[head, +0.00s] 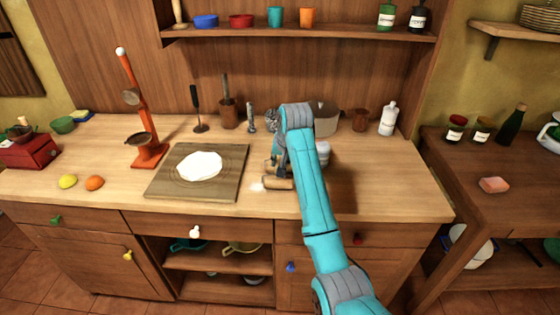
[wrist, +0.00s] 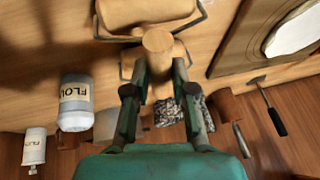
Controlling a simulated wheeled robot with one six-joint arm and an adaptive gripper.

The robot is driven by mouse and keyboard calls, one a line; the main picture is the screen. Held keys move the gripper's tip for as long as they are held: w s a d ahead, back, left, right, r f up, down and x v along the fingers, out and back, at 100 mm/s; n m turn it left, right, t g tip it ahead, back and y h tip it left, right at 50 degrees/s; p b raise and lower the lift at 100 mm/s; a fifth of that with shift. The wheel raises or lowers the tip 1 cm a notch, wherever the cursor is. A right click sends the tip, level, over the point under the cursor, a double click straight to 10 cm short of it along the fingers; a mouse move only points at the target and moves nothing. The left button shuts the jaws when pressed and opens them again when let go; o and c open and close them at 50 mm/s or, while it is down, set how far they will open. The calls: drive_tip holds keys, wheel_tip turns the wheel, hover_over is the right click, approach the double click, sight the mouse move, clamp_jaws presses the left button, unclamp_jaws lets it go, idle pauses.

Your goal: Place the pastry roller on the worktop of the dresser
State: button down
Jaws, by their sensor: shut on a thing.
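The pastry roller (wrist: 135,12) has a pale wooden cylinder in a thin metal frame with a wooden handle. In the wrist view my gripper (wrist: 160,66) is shut on this handle, with one finger on each side. In the head view the roller (head: 278,184) is low over the front middle of the dresser worktop (head: 375,187), right of the board. My gripper (head: 284,166) is partly hidden behind my own arm there. A shadow lies beside the roller in the wrist view. I cannot tell whether the roller touches the wood.
A board (head: 160,187) with white dough (head: 200,165) lies left of the roller. A flour canister (wrist: 75,100) stands close by. An orange press (head: 139,105), a lemon (head: 68,181) and an orange (head: 94,183) are further left. The worktop's right front is clear.

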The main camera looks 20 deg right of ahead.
drive_tip(key=shift+s+f, duration=0.15)
drive_tip(key=shift+f, duration=0.45)
drive_tip(key=c, duration=1)
unclamp_jaws()
drive_tip(key=shift+f, duration=0.1)
drive_tip(key=shift+r, duration=0.25)
